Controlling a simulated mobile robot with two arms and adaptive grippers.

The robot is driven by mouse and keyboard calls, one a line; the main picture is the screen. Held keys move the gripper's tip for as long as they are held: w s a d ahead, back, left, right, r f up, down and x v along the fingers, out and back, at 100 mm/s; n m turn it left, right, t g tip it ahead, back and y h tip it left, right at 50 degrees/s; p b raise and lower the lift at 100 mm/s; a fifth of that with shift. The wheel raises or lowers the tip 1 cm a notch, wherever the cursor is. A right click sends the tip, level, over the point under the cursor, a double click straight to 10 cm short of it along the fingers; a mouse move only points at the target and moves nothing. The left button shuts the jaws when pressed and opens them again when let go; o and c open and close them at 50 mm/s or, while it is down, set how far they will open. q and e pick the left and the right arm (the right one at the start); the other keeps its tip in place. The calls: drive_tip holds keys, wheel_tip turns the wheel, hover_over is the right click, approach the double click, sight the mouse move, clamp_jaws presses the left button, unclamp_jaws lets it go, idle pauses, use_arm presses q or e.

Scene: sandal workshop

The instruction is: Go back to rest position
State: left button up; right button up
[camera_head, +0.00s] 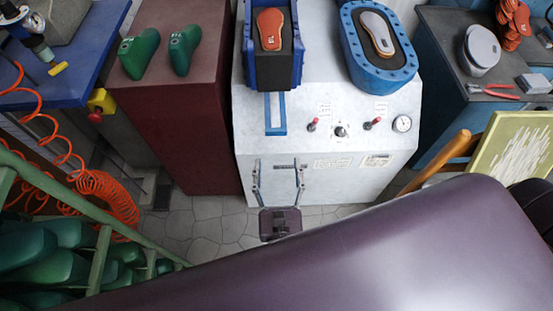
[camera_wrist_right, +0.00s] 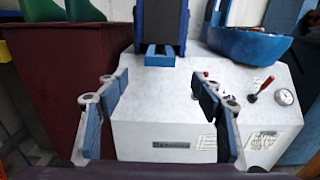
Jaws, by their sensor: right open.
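My right gripper (camera_head: 277,168) is open and empty in the head view. It is in front of the white machine (camera_head: 250,141), with its two fingers spread apart and pointing toward the machine's front face. In the right wrist view the fingers (camera_wrist_right: 163,84) stand wide apart on either side of the machine's front, with nothing between them. I cannot tell how far the fingertips are from the machine. My left gripper does not show in either view.
The machine carries a blue holder (camera_head: 247,62) with an orange sole, a blue oval tub (camera_head: 353,62) with a grey sole, red-tipped levers and a gauge (camera_head: 402,123). A dark red cabinet (camera_head: 185,120) bears green lasts.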

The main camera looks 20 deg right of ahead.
drive_tip(key=s+a+f+n+g+y, duration=0.1)
drive_tip(key=a+f+n+y, duration=0.2)
drive_tip(key=f+n, duration=0.5)
drive_tip(key=s+a+f+n+g+y, duration=0.1)
drive_tip(key=a+f+n+g+y, duration=0.15)
drive_tip(key=f+n, duration=0.6)
drive_tip(key=s+d+f+n+g+y, duration=0.1)
drive_tip(key=s+f+n+g, duration=0.1)
drive_tip(key=s+f+n, duration=0.5)
drive_tip(key=s+d+f+n+g+y, duration=0.1)
drive_tip(key=s+d+f+n+g, duration=0.3)
drive_tip(key=f, duration=0.6)
drive_tip(key=s+d+f+n+g+h, duration=0.1)
drive_tip(key=s+d+f+n+g, duration=0.2)
drive_tip(key=s+d+f+n, duration=0.3)
drive_tip(key=s+d+f+n+g+h, duration=0.1)
drive_tip(key=s+d+f+n+g, duration=0.3)
drive_tip(key=s, duration=0.9)
wheel_tip(320, 180, down, 3)
drive_tip(key=d+n, duration=0.2)
drive_tip(key=n, duration=0.2)
drive_tip(key=shift+f, duration=0.15)
